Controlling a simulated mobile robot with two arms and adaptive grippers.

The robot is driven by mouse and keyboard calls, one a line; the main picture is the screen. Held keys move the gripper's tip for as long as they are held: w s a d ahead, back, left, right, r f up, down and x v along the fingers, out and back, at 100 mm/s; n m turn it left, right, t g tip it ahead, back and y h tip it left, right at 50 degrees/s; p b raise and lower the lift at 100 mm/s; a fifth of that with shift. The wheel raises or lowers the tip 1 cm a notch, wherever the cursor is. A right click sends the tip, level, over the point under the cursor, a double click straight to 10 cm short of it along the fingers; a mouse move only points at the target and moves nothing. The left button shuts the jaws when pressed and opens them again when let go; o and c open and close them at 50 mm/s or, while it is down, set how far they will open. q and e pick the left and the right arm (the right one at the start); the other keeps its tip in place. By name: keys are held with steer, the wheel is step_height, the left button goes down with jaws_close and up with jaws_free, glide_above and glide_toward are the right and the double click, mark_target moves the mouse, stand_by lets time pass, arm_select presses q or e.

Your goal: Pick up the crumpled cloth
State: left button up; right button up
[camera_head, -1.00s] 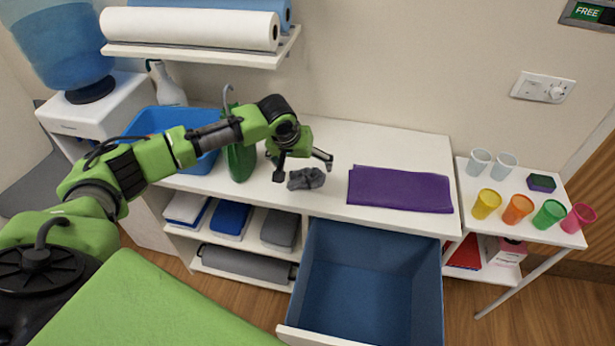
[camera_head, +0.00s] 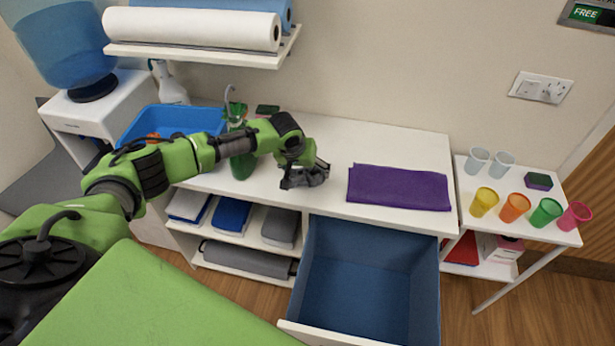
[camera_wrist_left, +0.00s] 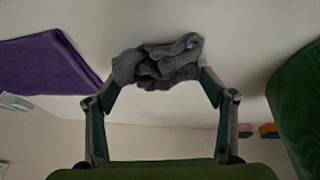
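The crumpled cloth (camera_wrist_left: 158,62) is dark grey and lies in a small heap on the white counter (camera_head: 360,145). In the head view the cloth (camera_head: 318,177) is partly hidden by my left gripper (camera_head: 305,181). In the left wrist view the fingers of the left gripper (camera_wrist_left: 157,80) stand wide apart, with the cloth between their tips. The fingertips are at its two sides; whether they touch it is unclear. My right gripper is not in view.
A folded purple cloth (camera_head: 398,188) lies right of the grey one. A green bottle (camera_head: 242,163) and a blue bin (camera_head: 175,121) stand to the left. An open blue drawer (camera_head: 365,270) juts out below. Coloured cups (camera_head: 515,207) stand on the right-hand table.

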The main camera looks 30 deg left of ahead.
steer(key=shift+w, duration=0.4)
